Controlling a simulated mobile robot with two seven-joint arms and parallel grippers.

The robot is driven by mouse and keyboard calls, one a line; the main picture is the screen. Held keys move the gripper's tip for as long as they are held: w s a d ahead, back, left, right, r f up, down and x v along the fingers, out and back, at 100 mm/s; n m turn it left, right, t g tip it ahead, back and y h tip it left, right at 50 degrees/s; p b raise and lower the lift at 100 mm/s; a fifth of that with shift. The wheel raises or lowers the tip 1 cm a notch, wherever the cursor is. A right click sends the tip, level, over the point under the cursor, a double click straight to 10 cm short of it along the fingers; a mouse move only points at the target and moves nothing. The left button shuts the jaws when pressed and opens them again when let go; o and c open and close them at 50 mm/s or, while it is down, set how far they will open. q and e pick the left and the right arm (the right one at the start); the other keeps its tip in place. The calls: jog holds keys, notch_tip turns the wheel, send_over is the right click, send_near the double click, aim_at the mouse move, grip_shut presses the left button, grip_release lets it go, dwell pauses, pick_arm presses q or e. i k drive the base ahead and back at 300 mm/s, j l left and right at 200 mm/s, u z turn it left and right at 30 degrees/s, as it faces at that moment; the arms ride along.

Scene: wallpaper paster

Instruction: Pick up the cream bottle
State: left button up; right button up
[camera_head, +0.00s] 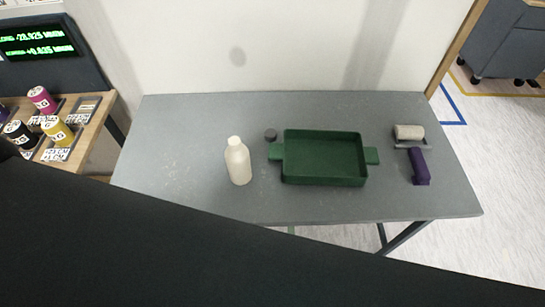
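The cream bottle (238,163) stands upright on the grey table, left of the green tray. It has a narrow neck and a lighter top. Nothing is touching it. Neither of my grippers shows in the head view. A large dark shape, which I cannot make out for certain, covers the lower part of the picture and hides the area in front of the table.
The green tray (361,175) with two side handles sits mid-table, empty. A small dark round piece (270,134) lies at its upper left. A paint roller with purple handle (418,167) lies at right. The grey table (175,150) is clear left of the bottle. A wooden bench (92,140) with several labelled cans stands at left.

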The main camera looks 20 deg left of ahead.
aim_at(237, 155)
jog(key=l+u, duration=0.1)
jog(key=l, duration=0.35)
jog(key=l+u, duration=0.15)
jog(key=l, duration=0.25)
jog(key=k+l+u, duration=0.1)
jog(key=l, duration=0.3)
jog(key=k+l+u, duration=0.1)
jog(key=l, duration=0.35)
jog(key=k+l+u, duration=0.1)
jog(key=l, duration=0.3)
jog(key=k+l+u, duration=0.15)
jog(key=l, duration=0.25)
